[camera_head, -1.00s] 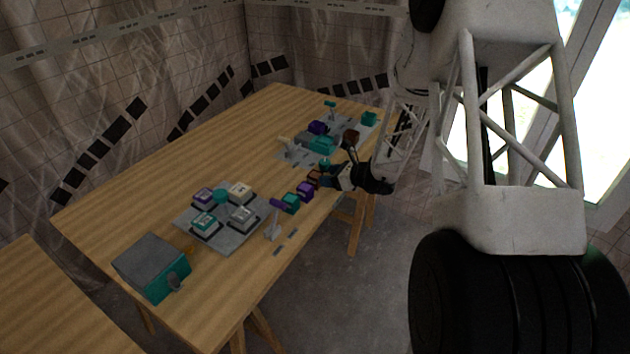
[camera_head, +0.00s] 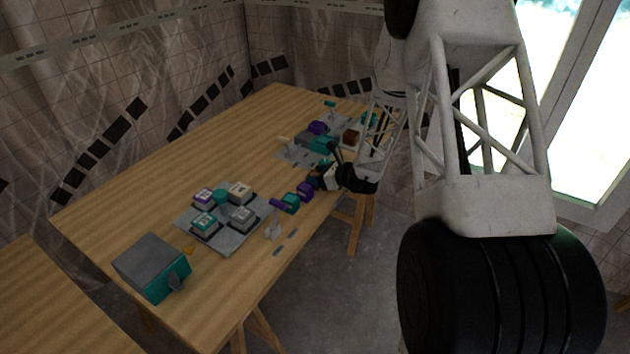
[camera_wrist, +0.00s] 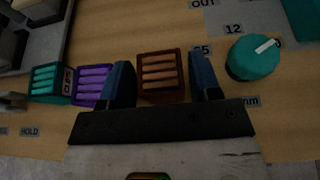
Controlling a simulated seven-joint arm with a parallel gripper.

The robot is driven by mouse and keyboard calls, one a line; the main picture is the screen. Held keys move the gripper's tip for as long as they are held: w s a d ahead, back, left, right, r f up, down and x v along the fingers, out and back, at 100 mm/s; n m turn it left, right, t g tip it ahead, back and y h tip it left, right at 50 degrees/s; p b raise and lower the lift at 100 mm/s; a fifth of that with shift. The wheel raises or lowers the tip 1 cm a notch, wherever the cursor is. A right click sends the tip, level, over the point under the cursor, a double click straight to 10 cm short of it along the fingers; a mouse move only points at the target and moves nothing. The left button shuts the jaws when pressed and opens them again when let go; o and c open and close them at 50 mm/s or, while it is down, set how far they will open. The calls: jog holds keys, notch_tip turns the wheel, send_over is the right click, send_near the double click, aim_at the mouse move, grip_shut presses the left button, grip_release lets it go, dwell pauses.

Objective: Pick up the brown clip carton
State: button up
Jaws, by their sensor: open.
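The brown clip carton (camera_wrist: 162,77), a small box with tan ridges on its face, sits on the wooden table in the wrist view. My gripper (camera_wrist: 161,84) is open, with one blue finger to the left of the carton and one to the right. A gap shows on the right side, while the left finger is very close to the carton; I cannot tell if it touches. In the head view my gripper (camera_head: 319,173) is at the table's right edge, and it mostly hides the carton there.
A purple carton (camera_wrist: 91,85) stands close outside my left finger, with a teal carton (camera_wrist: 50,83) beyond it. A teal round container (camera_wrist: 252,57) is to the right. Grey boards (camera_head: 232,244) with blocks and a grey-teal box (camera_head: 152,267) occupy the table.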

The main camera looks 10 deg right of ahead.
jog(key=c, duration=0.7)
jog(key=shift+r, duration=0.15)
jog(key=shift+r, duration=4.9)
